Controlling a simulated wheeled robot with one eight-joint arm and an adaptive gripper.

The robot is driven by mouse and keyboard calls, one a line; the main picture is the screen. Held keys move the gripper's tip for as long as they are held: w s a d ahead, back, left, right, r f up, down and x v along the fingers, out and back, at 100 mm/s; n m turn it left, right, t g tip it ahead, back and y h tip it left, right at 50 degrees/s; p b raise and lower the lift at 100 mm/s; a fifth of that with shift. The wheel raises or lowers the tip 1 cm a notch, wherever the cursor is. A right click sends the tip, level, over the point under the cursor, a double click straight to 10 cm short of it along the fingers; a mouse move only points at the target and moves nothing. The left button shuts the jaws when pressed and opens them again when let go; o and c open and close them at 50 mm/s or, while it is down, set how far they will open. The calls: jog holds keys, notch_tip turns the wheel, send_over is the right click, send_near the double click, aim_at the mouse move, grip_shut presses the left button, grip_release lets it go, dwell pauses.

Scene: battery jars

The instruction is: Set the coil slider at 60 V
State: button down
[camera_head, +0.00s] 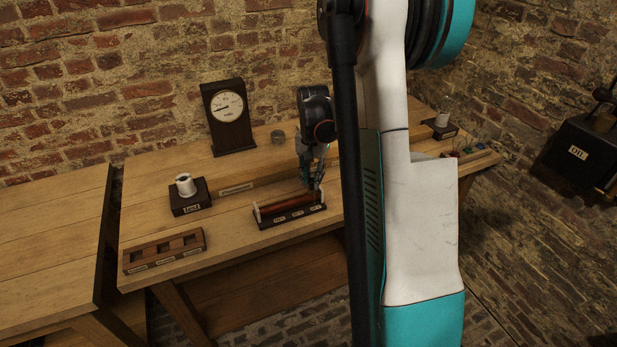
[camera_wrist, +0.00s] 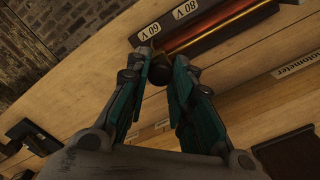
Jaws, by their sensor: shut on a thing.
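The coil (camera_head: 284,206) lies on a dark base with white voltage labels along its front, on the wooden bench. In the wrist view the copper-coloured coil (camera_wrist: 222,25) runs to the upper right, with the 60 V label (camera_wrist: 185,10) and the 80 V label (camera_wrist: 149,32) beside it. My gripper (camera_head: 316,183) is at the coil's right end. In the wrist view my gripper (camera_wrist: 162,68) is shut on the dark round slider knob (camera_wrist: 157,74), which is nearer the 80 V label than the 60 V label. The rest of the slider is mostly hidden.
A dial meter (camera_head: 228,115) stands behind the coil. A dark block with a white spool (camera_head: 187,186) and a wooden slotted rack (camera_head: 164,250) stand to the left. Bare bench lies between the rack and coil. My arm hides part of the bench's right side.

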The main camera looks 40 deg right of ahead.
jog(key=c, duration=1.4)
grip_release()
jog(key=shift+d, duration=0.35)
jog(key=shift+a, duration=0.1)
jog(key=shift+r, duration=0.15)
notch_tip(320, 180, up, 12)
